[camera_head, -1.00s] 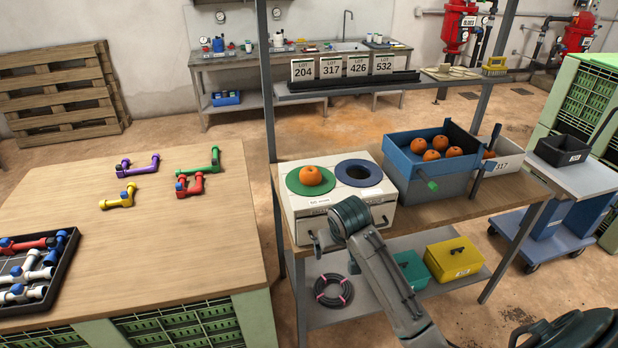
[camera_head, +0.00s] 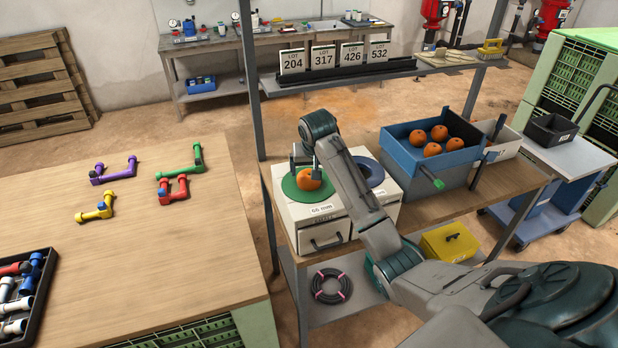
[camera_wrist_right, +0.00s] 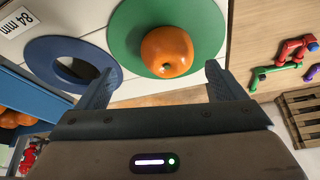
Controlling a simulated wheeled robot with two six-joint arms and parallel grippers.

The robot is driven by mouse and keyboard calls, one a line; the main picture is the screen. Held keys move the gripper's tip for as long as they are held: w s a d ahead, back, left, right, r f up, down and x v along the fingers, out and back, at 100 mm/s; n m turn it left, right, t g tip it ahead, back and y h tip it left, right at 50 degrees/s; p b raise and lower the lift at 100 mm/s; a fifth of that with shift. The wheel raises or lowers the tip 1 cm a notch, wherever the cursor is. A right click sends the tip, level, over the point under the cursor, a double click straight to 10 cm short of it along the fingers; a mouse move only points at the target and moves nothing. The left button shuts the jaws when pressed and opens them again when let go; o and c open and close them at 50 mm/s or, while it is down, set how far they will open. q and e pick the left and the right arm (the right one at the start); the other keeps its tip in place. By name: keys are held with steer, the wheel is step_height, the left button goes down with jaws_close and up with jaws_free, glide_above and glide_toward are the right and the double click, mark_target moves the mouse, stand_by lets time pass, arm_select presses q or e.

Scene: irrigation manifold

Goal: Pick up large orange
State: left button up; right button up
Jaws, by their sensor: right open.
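An orange (camera_head: 308,181) sits on the green ring (camera_head: 289,190) on top of the white sizing box (camera_head: 322,228). My right gripper (camera_head: 304,166) is open at the orange, with its fingers pointing down on either side of it. In the right wrist view, the orange (camera_wrist_right: 167,51) lies ahead of and between the two spread fingers (camera_wrist_right: 163,74), with gaps on both sides. The fingers do not appear to touch it. More oranges (camera_head: 439,133) lie in the blue bin (camera_head: 408,155) to the right. My left gripper is not in view.
A blue ring (camera_head: 375,174) with an open hole is beside the green one. A shelf with lot signs (camera_head: 323,57) and a grey post (camera_head: 253,110) stand close behind and left. Coloured pipe pieces (camera_head: 173,189) lie on the wooden table at left.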

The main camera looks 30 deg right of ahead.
mark_target(309, 174)
steer(key=w+f+p, duration=0.1)
steer(key=f, duration=0.1)
steer(key=w+f+p, duration=0.1)
steer(key=shift+w+f+p, duration=0.15)
steer(key=shift+f+p, duration=0.2)
steer(key=shift+p, duration=0.05)
steer(key=shift+d+f, duration=0.1)
steer(key=shift+f, duration=0.25)
steer(key=shift+w+f, duration=0.2)
steer(key=shift+f, duration=0.2)
steer(key=shift+c, duration=0.4)
steer(key=c, duration=1)
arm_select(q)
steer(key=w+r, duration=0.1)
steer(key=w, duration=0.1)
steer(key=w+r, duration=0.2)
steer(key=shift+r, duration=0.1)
arm_select(e)
steer(key=shift+r, duration=0.1)
